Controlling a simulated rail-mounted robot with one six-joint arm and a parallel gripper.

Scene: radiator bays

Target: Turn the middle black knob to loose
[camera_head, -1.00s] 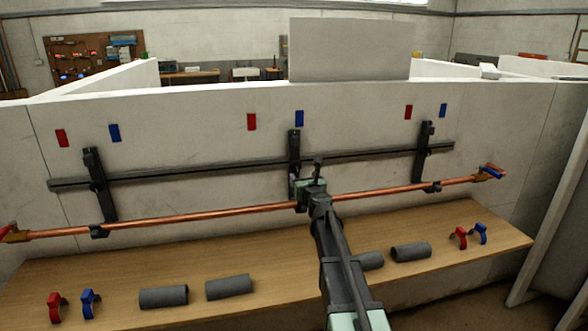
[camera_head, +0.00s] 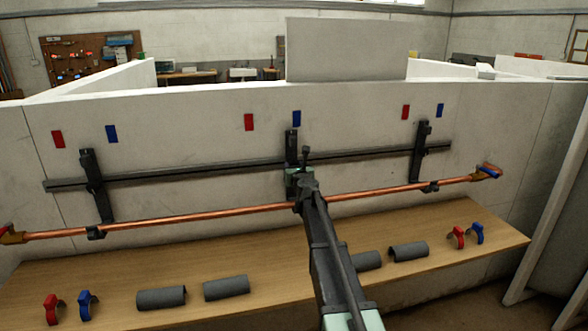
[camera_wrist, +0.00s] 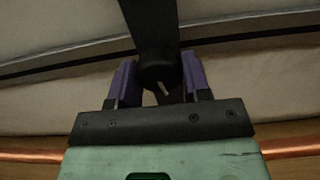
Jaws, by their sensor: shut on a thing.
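The middle black knob (camera_wrist: 152,72) sits on the middle upright bracket (camera_wrist: 150,22). It is round and dark, with a short pale mark near its lower edge that slants slightly. My gripper (camera_wrist: 158,78) has a purple pad on each side of the knob and is shut on it. In the head view my gripper (camera_head: 300,182) is at the lower part of the middle bracket (camera_head: 291,146) and hides the knob there. Red (camera_head: 248,122) and blue (camera_head: 297,118) tags are on the wall above this bracket.
A copper pipe (camera_head: 180,219) runs across below a dark horizontal rail (camera_head: 200,170). Left (camera_head: 95,185) and right (camera_head: 419,150) brackets stand either side. Grey pipe sleeves (camera_head: 226,288) and red (camera_head: 53,308) and blue (camera_head: 477,233) clips lie on the wooden shelf (camera_head: 120,262).

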